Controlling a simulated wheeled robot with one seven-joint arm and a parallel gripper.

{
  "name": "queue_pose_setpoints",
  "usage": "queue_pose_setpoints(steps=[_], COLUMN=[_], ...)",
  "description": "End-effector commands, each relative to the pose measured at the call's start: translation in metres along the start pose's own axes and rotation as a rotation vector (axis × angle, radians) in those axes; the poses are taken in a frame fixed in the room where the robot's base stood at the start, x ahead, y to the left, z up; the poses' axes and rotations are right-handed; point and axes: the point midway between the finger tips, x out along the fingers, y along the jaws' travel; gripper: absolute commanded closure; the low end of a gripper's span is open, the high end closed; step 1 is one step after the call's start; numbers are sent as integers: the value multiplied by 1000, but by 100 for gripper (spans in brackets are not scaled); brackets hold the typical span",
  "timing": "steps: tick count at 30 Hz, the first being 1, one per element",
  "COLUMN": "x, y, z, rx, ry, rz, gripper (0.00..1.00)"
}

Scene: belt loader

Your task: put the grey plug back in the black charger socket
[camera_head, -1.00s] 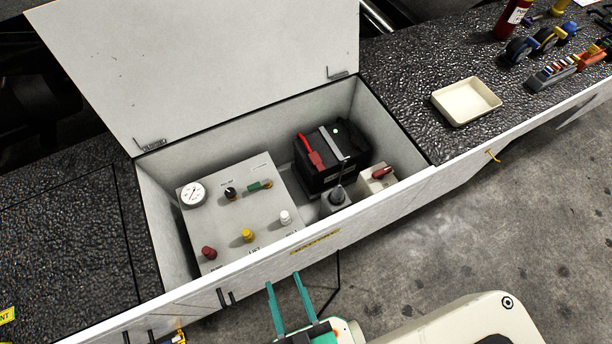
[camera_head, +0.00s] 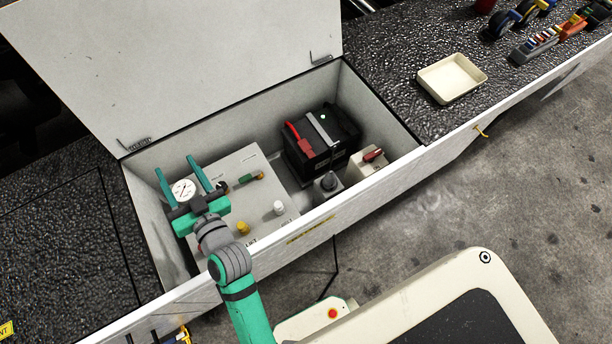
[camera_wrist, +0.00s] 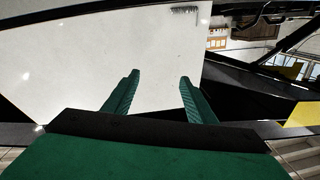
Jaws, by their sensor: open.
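My gripper (camera_head: 180,167) is open and empty over the left part of the control panel, with its fingers pointing to the back of the open box. In the wrist view, my gripper (camera_wrist: 159,78) has nothing between its fingers, and the white lid fills the space beyond. A dark grey, tapered piece (camera_head: 329,182) stands on a small grey block in front of the battery, right of my gripper; it looks like the grey plug, but I cannot tell what it sits in. I cannot pick out the black charger socket with certainty.
A black battery (camera_head: 307,163) with a red clamp sits in the box. A red switch (camera_head: 373,154) is at right. The pale panel (camera_head: 262,190) carries a gauge and knobs. The raised lid (camera_head: 180,60) stands behind. An empty cream tray (camera_head: 451,78) lies right.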

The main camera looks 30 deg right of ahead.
Motion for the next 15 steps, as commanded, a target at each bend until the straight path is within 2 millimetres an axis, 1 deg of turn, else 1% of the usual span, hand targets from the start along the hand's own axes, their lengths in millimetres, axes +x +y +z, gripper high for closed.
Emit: queue_pose_setpoints(steps=[1,3,6,9,12,15], x=[19,39,64,84,100,112], y=[-1,-7,-15,-22,-26,-26], z=[-15,-29,-48,-63,-74,-78], rx=[-27,-65,-134,-218,-315,-421], ry=[17,25,29,24,7,-25], rz=[-30,-78,-148,-219,-288,-356], gripper=[48,48,48,48,48,48])
